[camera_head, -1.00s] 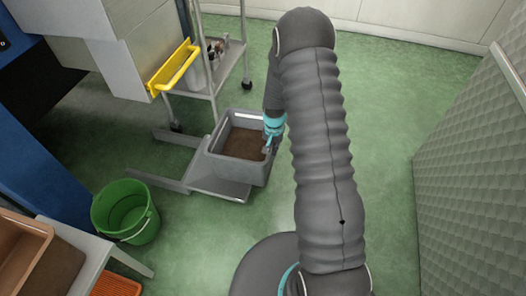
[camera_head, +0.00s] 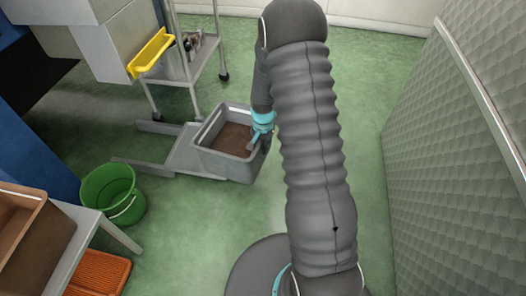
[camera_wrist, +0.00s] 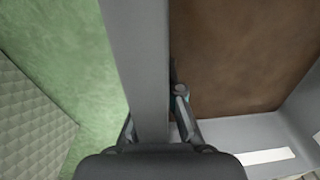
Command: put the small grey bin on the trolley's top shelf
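The small grey bin (camera_head: 216,164), an open box with a brown inside, is right of centre of a low grey platform (camera_head: 186,158) in the head view. It sits askew over the platform's right end; I cannot tell whether it touches it. My gripper (camera_head: 257,140) is at the bin's right wall. In the wrist view, the fingers (camera_wrist: 155,118) straddle the bin's wall (camera_wrist: 140,60) and look closed on it. The trolley (camera_head: 205,57) stands behind, with small items on its visible shelf; its upper part is cut off by the frame.
A yellow tray (camera_head: 152,54) sticks out beside the trolley. A green bucket (camera_head: 113,194) stands on the floor at left, near a table (camera_head: 85,228) and an orange crate (camera_head: 97,272). A textured grey panel (camera_head: 455,150) stands at right. Green floor between is clear.

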